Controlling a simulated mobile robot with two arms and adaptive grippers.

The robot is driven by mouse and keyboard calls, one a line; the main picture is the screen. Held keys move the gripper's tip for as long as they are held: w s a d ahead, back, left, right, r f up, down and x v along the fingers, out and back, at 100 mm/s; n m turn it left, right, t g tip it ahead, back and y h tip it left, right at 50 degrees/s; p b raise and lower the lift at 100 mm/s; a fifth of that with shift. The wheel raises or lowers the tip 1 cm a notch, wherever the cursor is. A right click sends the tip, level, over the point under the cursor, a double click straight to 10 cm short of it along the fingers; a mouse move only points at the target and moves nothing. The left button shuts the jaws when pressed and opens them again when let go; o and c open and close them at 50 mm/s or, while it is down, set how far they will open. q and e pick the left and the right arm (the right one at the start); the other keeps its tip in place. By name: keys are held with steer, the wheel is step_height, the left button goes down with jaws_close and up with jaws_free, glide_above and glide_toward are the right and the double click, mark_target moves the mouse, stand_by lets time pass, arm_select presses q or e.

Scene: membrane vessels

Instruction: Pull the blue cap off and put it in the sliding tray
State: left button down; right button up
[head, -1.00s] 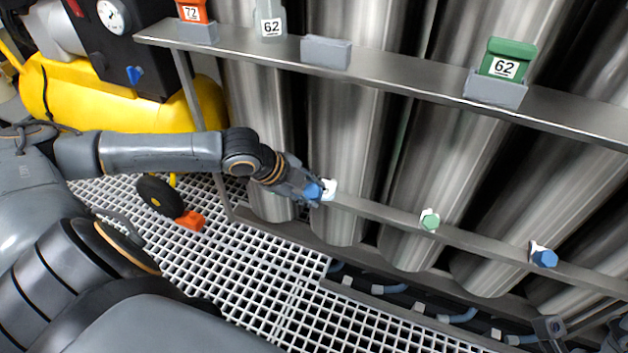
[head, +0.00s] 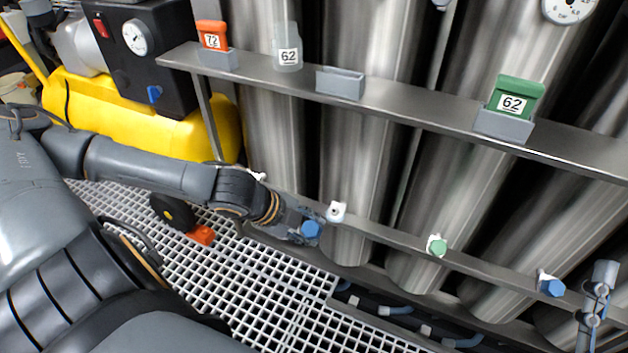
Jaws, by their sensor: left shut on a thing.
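My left gripper (head: 302,226) is shut on a blue cap (head: 311,229) and holds it just left of a white fitting (head: 336,211) on the lower rail. The cap is apart from the fitting, whose face is bare. Another blue cap (head: 551,287) sits on the rail at the right. A grey jointed part at the lower right looks like my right gripper (head: 596,300); its jaws cannot be made out. I cannot pick out a sliding tray with certainty.
A green cap (head: 437,247) sits on the rail between the blue ones. Steel vessels (head: 355,150) stand behind. A yellow compressor (head: 105,115) stands at the left over white grating (head: 270,290).

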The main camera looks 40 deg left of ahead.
step_height(320, 180, down, 16)
steer(key=w+d+g+h+p, duration=0.2)
steer(key=g+h+p, duration=0.2)
steer(key=g, duration=0.7)
arm_select(q)
steer(key=s+d+r+p, duration=0.2)
steer(key=s+r+p, duration=0.1)
steer(key=s, duration=0.6)
steer(key=shift+s+d, duration=0.2)
steer(key=shift+s, duration=0.2)
arm_select(e)
steer(key=s+d+f+g+h, duration=0.1)
steer(key=s+d+f+g, duration=0.3)
steer(key=s+f+g, duration=0.3)
steer(key=s+f, duration=0.2)
steer(key=s, duration=0.1)
steer(key=shift+s+f+m+g+h, duration=0.2)
steer(key=shift+s+m+g+h, duration=0.1)
steer(key=shift+s+m+h, duration=0.1)
arm_select(q)
steer(key=shift+w, duration=0.1)
